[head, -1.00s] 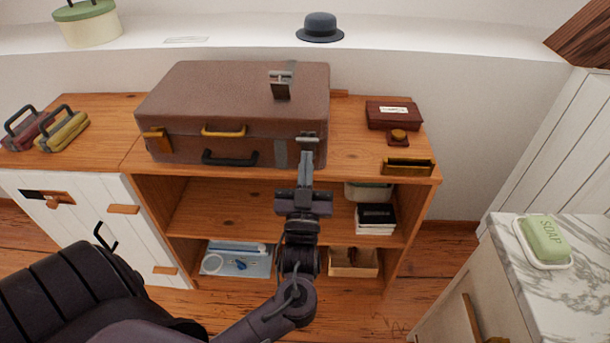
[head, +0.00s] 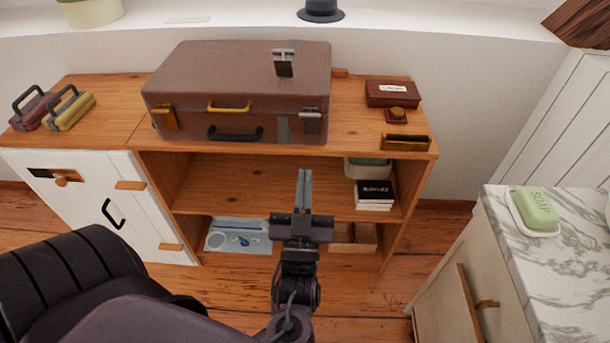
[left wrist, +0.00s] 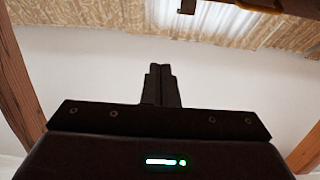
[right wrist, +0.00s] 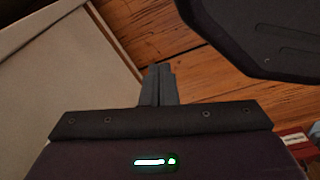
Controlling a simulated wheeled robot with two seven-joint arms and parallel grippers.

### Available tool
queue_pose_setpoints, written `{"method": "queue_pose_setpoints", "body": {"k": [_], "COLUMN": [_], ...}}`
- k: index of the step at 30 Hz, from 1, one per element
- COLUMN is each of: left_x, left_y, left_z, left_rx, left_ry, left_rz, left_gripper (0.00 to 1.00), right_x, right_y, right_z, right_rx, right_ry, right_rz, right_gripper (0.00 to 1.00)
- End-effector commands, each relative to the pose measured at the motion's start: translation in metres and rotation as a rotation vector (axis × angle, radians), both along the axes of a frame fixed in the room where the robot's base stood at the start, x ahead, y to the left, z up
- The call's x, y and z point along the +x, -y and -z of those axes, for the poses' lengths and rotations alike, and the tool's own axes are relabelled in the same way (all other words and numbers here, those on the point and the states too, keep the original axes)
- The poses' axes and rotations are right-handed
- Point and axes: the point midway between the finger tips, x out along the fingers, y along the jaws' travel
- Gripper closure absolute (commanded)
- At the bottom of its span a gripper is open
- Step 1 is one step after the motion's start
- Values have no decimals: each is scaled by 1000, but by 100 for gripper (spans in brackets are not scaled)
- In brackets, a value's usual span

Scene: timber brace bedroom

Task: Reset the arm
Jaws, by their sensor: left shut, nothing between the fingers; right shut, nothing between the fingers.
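My left gripper (head: 304,178) stands in front of the open shelves, below the suitcase and apart from it. Its fingers are together and empty; they also show shut in the left wrist view (left wrist: 160,70), against a pale wall. My right gripper (right wrist: 160,72) shows only in the right wrist view, shut and empty, above wooden floor boards. The brown suitcase (head: 220,78) lies closed on the wooden cabinet (head: 355,115). One metal latch on its lid stands up, and another sits at its front right.
Toiletry-like bags with handles (head: 68,108) lie at the cabinet's left. A dark red box (head: 392,94) and a brass holder (head: 405,142) are at its right. Green soap (head: 533,207) sits on a marble counter (head: 575,265) at the right.

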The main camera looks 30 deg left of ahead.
Motion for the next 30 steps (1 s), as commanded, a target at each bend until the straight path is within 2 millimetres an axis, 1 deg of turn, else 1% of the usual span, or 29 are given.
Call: {"method": "queue_pose_setpoints", "body": {"k": [13, 15, 17, 20, 21, 23, 24, 26, 27, 29, 30], "left_x": [1, 5, 12, 28, 33, 38, 38, 32, 26, 10, -3], "left_y": [0, 3, 7, 20, 25, 32, 36, 39, 41, 41, 40], "left_z": [1, 8, 22, 68, 94, 138, 169, 215, 245, 289, 317], "left_rx": [0, 4, 9, 18, 21, 22, 19, 12, 5, -10, -21], "left_ry": [-4, -26, -71, -212, -288, -416, -503, -635, -723, -858, -946], "left_rz": [2, 14, 38, 108, 141, 191, 224, 266, 292, 325, 344], "left_gripper": [100, 100, 100, 100, 100, 100, 100, 100, 100, 100, 100], "right_x": [0, -2, -5, -14, -18, -26, -31, -38, -43, -51, -56], "right_y": [0, 0, 1, 2, 3, 4, 5, 7, 8, 9, 10], "right_z": [-1, -2, -3, -6, -8, -10, -11, -13, -14, -16, -17], "right_rx": [0, 1, 0, 0, -1, -2, -3, -2, -3, -4, -5], "right_ry": [3, 2, 0, -7, -9, -13, -17, -20, -22, -26, -28], "right_rz": [2, 2, 2, 0, 0, -2, -2, -3, -4, -5, -6], "right_gripper": [100, 100, 100, 100, 100, 100, 100, 100, 100, 100, 100]}}
